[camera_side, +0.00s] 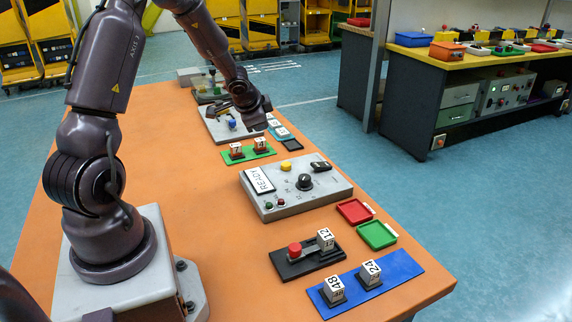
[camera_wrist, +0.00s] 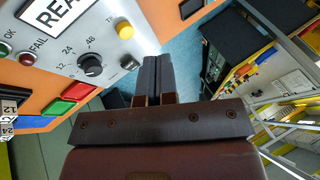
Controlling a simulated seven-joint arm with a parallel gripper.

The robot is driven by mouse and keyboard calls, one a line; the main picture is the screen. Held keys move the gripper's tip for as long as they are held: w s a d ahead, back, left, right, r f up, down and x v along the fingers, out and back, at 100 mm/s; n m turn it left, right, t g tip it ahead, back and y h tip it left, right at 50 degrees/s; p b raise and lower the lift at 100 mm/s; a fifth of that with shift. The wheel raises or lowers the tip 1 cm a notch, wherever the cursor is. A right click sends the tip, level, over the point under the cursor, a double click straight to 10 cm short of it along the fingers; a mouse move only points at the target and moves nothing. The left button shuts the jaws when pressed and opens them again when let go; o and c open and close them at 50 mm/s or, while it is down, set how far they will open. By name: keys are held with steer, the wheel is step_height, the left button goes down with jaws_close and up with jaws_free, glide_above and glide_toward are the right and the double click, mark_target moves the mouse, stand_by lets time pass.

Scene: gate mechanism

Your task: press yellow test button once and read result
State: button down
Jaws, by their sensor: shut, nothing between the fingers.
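The yellow test button (camera_side: 286,166) sits on top of the grey test box (camera_side: 325,190). It also shows in the wrist view (camera_wrist: 125,30), left of my fingers. The box's white display (camera_side: 260,181) reads READY. A black knob (camera_side: 304,181) marked 12, 24 and 48 is beside it, with a green OK lamp (camera_wrist: 5,48) and a red FAIL lamp (camera_wrist: 24,59). My gripper (camera_wrist: 157,62) is shut and empty. In the side view my gripper (camera_side: 255,122) is behind and left of the button, apart from it.
A black fixture with a red knob (camera_side: 294,249) holds a block marked 12. A blue tray (camera_side: 405,268) carries blocks 48 and 24. Red (camera_side: 355,211) and green (camera_side: 377,235) trays lie right of the box. A green mat (camera_side: 225,154) with two blocks lies behind it.

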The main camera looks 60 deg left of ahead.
mark_target(286, 165)
steer(key=w+d+m+t+h, duration=0.1)
steer(key=w+m+t+h, duration=0.2)
steer(key=w+m+t, duration=0.1)
steer(key=w+m, duration=0.1)
steer(key=w, duration=0.1)
steer(key=shift+w+d+f, duration=0.4)
steer(key=shift+f, duration=4.4)
steer(key=shift+f, duration=0.45)
